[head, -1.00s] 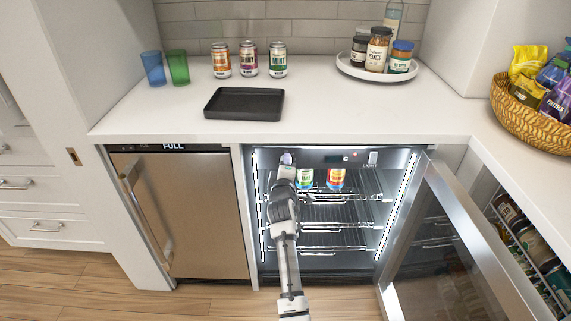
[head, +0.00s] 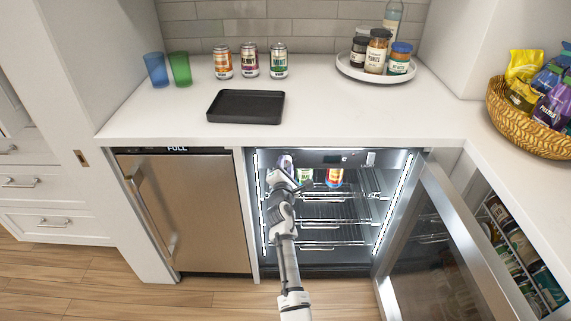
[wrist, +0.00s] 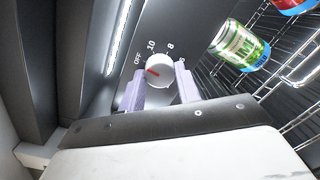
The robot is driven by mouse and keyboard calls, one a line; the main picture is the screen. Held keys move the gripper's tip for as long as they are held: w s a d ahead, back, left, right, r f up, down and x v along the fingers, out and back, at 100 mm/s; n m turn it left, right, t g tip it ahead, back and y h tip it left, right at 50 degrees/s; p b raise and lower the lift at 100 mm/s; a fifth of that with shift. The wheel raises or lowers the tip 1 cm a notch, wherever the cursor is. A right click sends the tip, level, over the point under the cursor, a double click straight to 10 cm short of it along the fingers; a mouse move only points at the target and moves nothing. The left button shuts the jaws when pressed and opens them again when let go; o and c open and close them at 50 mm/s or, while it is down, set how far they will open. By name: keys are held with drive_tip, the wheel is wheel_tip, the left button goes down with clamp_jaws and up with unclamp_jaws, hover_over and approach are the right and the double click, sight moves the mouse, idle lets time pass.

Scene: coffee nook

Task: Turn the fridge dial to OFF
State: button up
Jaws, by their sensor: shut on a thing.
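The fridge dial (wrist: 160,68) is a round white knob with a red pointer mark, on the dark inner wall of the open fridge (head: 330,271). In the wrist view the labels OFF, 10 and 8 show around it. The red mark points left, to the OFF side of 10; whether it is exactly on OFF I cannot tell. My gripper (wrist: 160,77) is shut on the dial, with one lavender finger on each side. In the head view my gripper (head: 287,166) is inside the fridge at its upper left, and the dial is hidden.
A green can (wrist: 240,46) and a red can (head: 334,177) stand on the upper wire rack, close to the right of my gripper. The fridge door (head: 462,235) stands open on the right. A bright light strip (wrist: 118,36) runs beside the dial.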

drive_tip(key=shift+n, duration=0.5)
drive_tip(key=shift+f, duration=0.1)
drive_tip(key=o, duration=1)
drive_tip(key=shift+s, duration=0.1)
drive_tip(key=s+p, duration=0.1)
drive_tip(key=s, duration=0.3)
drive_tip(key=s+p, duration=0.2)
drive_tip(key=s, duration=0.3)
drive_tip(key=s+p, duration=0.1)
drive_tip(key=s, duration=0.3)
drive_tip(key=shift+s+a, duration=0.3)
drive_tip(key=shift+a, duration=0.1)
